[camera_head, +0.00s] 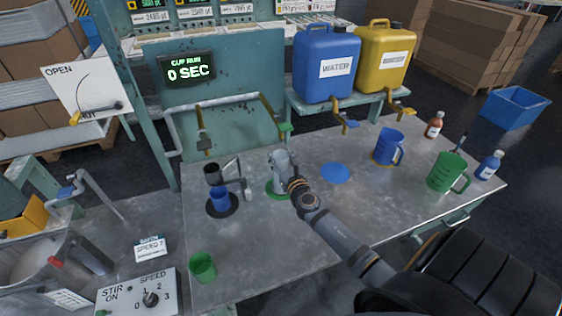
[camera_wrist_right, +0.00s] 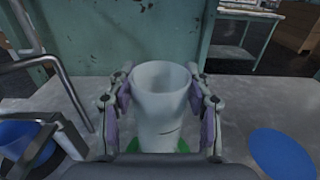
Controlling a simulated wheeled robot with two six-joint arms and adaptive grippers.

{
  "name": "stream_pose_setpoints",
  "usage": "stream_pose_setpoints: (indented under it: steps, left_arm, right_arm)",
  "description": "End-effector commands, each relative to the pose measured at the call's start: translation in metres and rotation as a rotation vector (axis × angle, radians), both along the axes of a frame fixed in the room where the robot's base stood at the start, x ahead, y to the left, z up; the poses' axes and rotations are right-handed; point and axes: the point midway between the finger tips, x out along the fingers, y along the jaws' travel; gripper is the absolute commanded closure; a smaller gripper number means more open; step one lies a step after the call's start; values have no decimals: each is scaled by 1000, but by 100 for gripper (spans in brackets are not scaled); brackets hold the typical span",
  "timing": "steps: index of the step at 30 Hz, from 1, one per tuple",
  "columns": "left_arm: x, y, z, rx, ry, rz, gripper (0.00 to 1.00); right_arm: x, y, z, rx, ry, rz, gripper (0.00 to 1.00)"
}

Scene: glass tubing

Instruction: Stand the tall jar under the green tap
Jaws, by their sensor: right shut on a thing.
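The tall jar (camera_head: 280,160) is a frosted, whitish cylinder with an open top, upright. My right gripper (camera_head: 284,172) is shut around it; in the right wrist view its two fingers press on the jar (camera_wrist_right: 160,112) from both sides. The green tap (camera_head: 285,127) is at the end of a yellow pipe, just above and behind the jar. A green disc (camera_head: 270,190) on the bench shows around the jar's base, and also in the wrist view (camera_wrist_right: 183,146). Whether the base touches the disc is hard to tell. My left gripper is not in view.
Left of the jar, a black cup on a stand is above a blue cup (camera_head: 220,200). A green cup (camera_head: 203,268) is at the front. A blue disc (camera_head: 335,173) lies right of the jar, with a blue jug (camera_head: 388,148) and green jug (camera_head: 446,172) further right.

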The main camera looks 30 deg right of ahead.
Motion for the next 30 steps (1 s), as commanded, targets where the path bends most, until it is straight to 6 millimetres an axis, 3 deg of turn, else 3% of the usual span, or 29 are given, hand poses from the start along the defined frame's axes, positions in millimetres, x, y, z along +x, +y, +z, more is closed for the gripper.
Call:
stream_pose_setpoints:
  steps: [10,11,15,25,30]
  left_arm:
    - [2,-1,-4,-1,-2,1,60]
    - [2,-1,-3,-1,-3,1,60]
    - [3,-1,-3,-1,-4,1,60]
    - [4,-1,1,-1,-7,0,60]
    - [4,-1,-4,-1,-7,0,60]
  right_arm:
    - [0,0,-5,0,-2,0,100]
    - [0,0,-3,0,-1,0,45]
    - [0,0,-3,0,-1,0,27]
    - [0,0,1,0,-2,0,27]
    - [-27,7,-4,-1,1,2,27]
